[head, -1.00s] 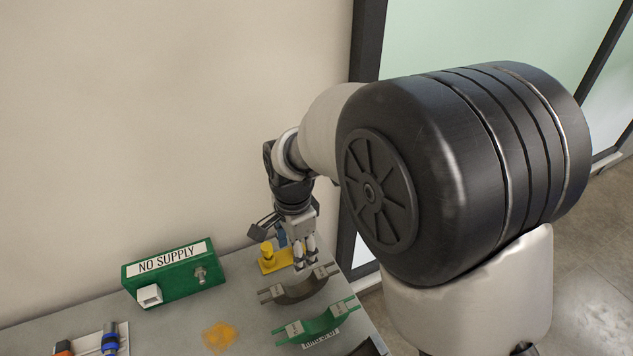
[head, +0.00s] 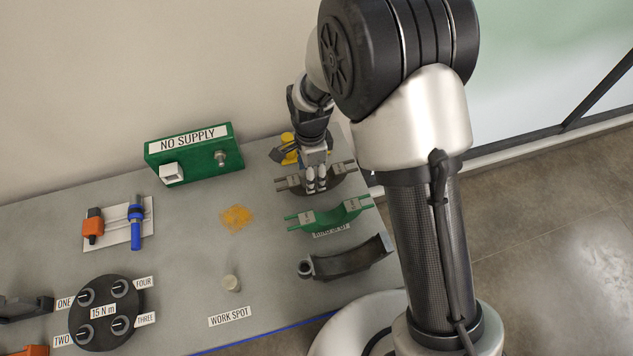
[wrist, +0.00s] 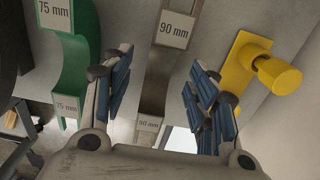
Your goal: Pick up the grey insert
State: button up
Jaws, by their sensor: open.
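The grey insert (head: 342,169) is an arched piece with flat end blocks, lying at the back right of the cart top. In the wrist view the grey insert (wrist: 156,88) carries "90 mm" labels on both ends and runs lengthwise between my fingers. My gripper (head: 316,188) is open at the middle of the insert, pointing down. In the wrist view my gripper's (wrist: 163,90) blue-padded fingers stand on either side of the insert with gaps to it. Whether the fingertips reach below its top is unclear. My fingers hide part of its middle in the head view.
A green insert (head: 330,215), labelled "75 mm" in the wrist view, lies close in front. A dark curved part (head: 345,262) lies nearer. A yellow fitting (wrist: 275,72) stands close on the other side. A green "NO SUPPLY" box (head: 190,155) is to the left.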

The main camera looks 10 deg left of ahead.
jog(key=f, duration=0.1)
jog(key=f+b, duration=0.1)
jog(key=f, duration=0.1)
jog(key=d+f, duration=0.1)
jog(key=shift+w+f, duration=0.3)
jog(key=shift+w, duration=0.05)
jog(key=shift+a+f+b, duration=0.1)
jog(key=shift+f+b, duration=0.2)
jog(key=shift+f, duration=0.1)
jog(key=shift+r, duration=0.1)
jog(key=shift+c, duration=0.3)
grip_shut()
